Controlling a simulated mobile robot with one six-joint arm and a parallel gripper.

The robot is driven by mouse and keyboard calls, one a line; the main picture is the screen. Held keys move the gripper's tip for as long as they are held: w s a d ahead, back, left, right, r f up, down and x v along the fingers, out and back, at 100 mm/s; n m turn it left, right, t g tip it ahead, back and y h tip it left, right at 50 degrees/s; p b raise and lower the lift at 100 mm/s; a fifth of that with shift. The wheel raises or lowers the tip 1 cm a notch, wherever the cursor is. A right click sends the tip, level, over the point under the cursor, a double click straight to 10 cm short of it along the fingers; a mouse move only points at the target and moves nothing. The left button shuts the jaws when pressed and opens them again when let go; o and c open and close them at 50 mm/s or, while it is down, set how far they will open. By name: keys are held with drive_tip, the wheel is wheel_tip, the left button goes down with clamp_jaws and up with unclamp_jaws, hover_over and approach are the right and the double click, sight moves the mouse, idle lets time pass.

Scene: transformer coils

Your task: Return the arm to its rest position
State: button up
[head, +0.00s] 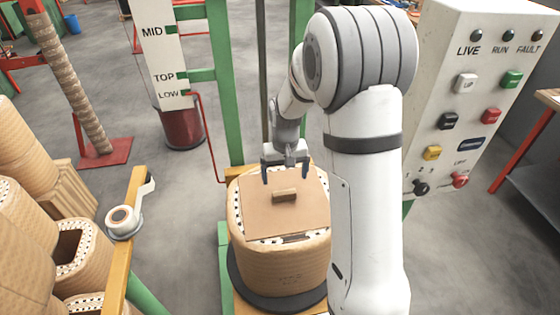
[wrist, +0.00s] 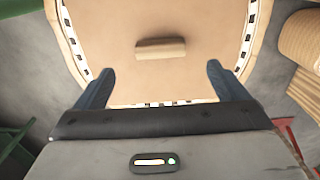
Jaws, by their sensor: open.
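My gripper (head: 288,176) is open and empty above the large transformer coil (head: 282,268) in the head view. The coil stands upright on a dark round base, with a flat brown board (head: 262,216) lying across its top. A small wooden block (head: 285,195) is on the board, just beyond my fingertips. In the wrist view my two blue fingers (wrist: 155,80) are spread wide, and the block (wrist: 160,48) lies between and ahead of them, apart from both. My arm's white links hide part of the coil's right side.
A control panel (head: 470,100) with several buttons stands at right. A green frame (head: 222,80) with a MID/TOP/LOW sign (head: 160,55) rises behind the coil. More coils (head: 25,220) crowd the left, near a yellow rail (head: 128,235). Grey floor is open at right.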

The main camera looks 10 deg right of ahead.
drive_tip(key=shift+s+r, duration=0.15)
drive_tip(key=shift+r, duration=0.2)
drive_tip(key=s+r+t, duration=0.1)
drive_tip(key=s+r, duration=0.6)
drive_tip(key=s, duration=0.4)
drive_tip(key=s+d+r+t, duration=0.1)
drive_tip(key=s+r, duration=0.5)
drive_tip(key=s, duration=0.5)
drive_tip(key=shift+s+d+r+t, duration=0.25)
drive_tip(key=shift+r+t, duration=0.05)
drive_tip(key=shift+r, duration=0.05)
